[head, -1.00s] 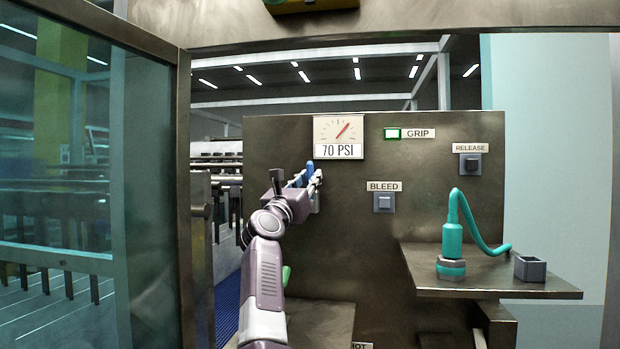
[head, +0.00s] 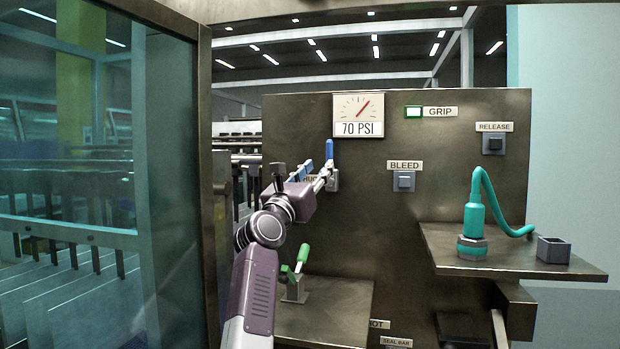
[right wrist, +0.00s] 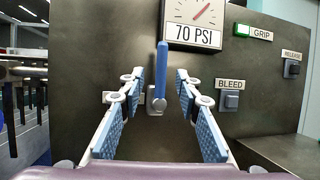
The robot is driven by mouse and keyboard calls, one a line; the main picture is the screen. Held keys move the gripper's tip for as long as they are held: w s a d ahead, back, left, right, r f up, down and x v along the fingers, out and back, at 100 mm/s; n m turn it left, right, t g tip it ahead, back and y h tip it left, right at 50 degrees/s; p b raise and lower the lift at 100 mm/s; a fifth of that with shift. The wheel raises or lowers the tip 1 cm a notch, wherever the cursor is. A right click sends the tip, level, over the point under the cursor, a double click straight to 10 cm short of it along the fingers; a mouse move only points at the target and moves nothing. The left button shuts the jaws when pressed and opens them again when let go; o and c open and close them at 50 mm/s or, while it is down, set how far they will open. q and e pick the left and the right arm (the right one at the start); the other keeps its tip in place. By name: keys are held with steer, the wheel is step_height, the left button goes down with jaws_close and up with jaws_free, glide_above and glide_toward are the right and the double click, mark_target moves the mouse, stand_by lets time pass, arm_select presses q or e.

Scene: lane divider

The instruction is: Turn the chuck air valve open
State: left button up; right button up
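The chuck air valve has a blue lever (head: 329,150) that stands upright on the panel just below the pressure gauge. The lever also shows in the right wrist view (right wrist: 161,72), upright above its grey valve body (right wrist: 156,100). My right gripper (head: 324,174) is in front of the valve. In the right wrist view my right gripper (right wrist: 159,82) is open, with one blue-padded finger on each side of the lever and a visible gap on both sides. The valve's label is mostly hidden behind the gripper. My left gripper is not in view.
The gauge (head: 358,116) reads 70 PSI. The GRIP lamp (head: 414,112) is lit. The BLEED button (head: 404,181) and RELEASE button (head: 493,145) are to the right. A shelf (head: 520,262) holds a teal hose tool (head: 474,222) and grey box (head: 553,250). A green-handled lever (head: 302,256) stands below.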

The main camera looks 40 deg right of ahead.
steer(key=v, duration=0.4)
